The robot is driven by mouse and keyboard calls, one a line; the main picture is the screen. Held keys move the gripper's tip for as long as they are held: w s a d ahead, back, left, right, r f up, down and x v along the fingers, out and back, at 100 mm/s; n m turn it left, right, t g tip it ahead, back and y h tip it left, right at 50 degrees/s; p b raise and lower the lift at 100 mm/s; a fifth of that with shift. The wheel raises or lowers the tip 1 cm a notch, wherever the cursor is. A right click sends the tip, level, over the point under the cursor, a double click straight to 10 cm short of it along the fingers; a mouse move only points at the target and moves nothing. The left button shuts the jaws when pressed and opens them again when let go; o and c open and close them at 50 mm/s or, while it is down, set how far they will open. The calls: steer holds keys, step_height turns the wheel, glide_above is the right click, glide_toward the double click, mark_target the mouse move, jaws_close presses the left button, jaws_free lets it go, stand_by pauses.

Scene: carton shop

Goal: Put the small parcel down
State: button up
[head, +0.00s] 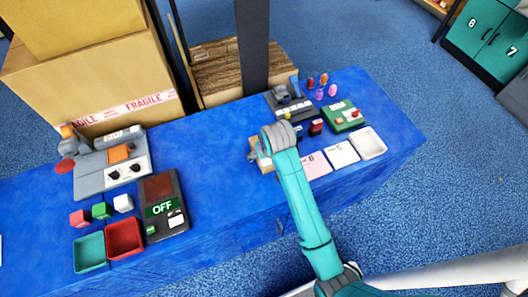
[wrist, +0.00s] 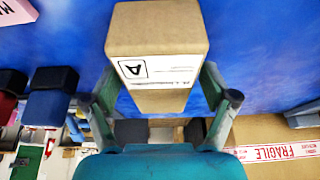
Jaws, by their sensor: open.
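The small parcel (wrist: 157,38) is a brown carton box with a white label marked A. In the wrist view it lies between and beyond the fingers of my gripper (wrist: 160,100), which stand apart on either side of it. In the head view the parcel (head: 266,167) shows only in part, at the blue table, behind my gripper (head: 257,152) and wrist. It appears to rest on the tabletop, but its underside is hidden. Pads marked B (head: 315,165) and C (head: 342,153) lie to its right.
Dark bottles or blocks (head: 316,127) and a green device (head: 343,117) stand close behind the pads. The blue table (head: 215,150) is clear between scale and parcel.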

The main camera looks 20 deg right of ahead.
steer(key=shift+r, duration=0.1)
steer(key=v, duration=1.2)
steer(key=shift+s, duration=0.1)
steer(key=s+f, duration=0.1)
steer(key=f, duration=0.1)
steer(key=s+f+t, duration=0.1)
steer(key=s+f, duration=0.1)
steer(key=f, duration=0.1)
steer(key=s+f+t, duration=0.1)
steer(key=s+f, duration=0.1)
steer(key=shift+s+f, duration=0.15)
steer(key=shift+f, duration=0.05)
steer(key=s+t, duration=0.5)
steer(key=s, duration=1.6)
steer(key=shift+s+r+t, duration=0.2)
steer(key=shift+r+t, duration=0.1)
steer(key=shift+t, duration=0.1)
steer(key=shift+o, duration=0.4)
steer(key=s+r+t, duration=0.2)
steer(key=s+r, duration=0.6)
steer(key=s, duration=0.1)
steer(key=shift+r+t, duration=0.3)
steer(key=shift+r, duration=0.05)
